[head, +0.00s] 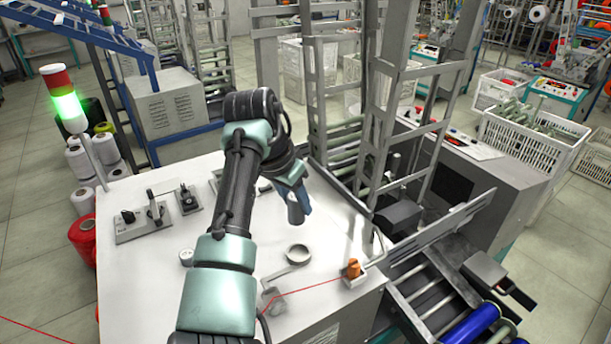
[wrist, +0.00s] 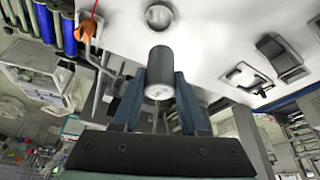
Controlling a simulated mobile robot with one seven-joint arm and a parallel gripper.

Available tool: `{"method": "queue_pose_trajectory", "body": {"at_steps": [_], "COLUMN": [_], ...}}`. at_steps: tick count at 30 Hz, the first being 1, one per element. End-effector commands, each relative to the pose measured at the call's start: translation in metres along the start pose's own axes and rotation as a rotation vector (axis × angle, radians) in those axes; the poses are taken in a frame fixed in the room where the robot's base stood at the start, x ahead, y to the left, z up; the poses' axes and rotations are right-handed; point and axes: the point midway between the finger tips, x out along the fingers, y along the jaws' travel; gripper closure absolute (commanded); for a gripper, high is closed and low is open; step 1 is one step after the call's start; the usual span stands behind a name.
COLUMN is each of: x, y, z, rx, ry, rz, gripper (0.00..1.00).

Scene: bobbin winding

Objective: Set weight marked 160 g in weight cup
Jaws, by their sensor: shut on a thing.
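My gripper (head: 292,190) is over the white bench top, its blue fingers pointing down. It is shut on a grey cylindrical weight (head: 295,213), which hangs below the fingers. In the wrist view the weight (wrist: 160,62) sits between the two blue fingers (wrist: 159,88); its pale end face bears a mark too small to read. A round grey ring-shaped cup (head: 298,253) is on the bench below and in front of the weight, apart from it.
An orange knob on a white base (head: 353,270) stands at the bench's right edge. A small round white-topped piece (head: 186,257) lies left of my arm. Lever fittings (head: 148,215) are at the back left. A metal frame and rollers (head: 430,290) border the bench on the right.

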Motion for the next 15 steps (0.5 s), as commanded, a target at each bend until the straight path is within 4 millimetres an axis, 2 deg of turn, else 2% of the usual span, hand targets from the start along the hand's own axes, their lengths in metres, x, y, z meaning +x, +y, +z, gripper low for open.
{"method": "queue_pose_trajectory", "body": {"at_steps": [1, 15], "x": [-0.0110, -0.0102], "y": [0.0006, 0.0064], "z": [-0.0039, -0.0014], "rx": [-0.025, -0.175], "ry": [0.000, 0.011], "rz": [-0.008, -0.072], "gripper": [1.00, 1.00]}}
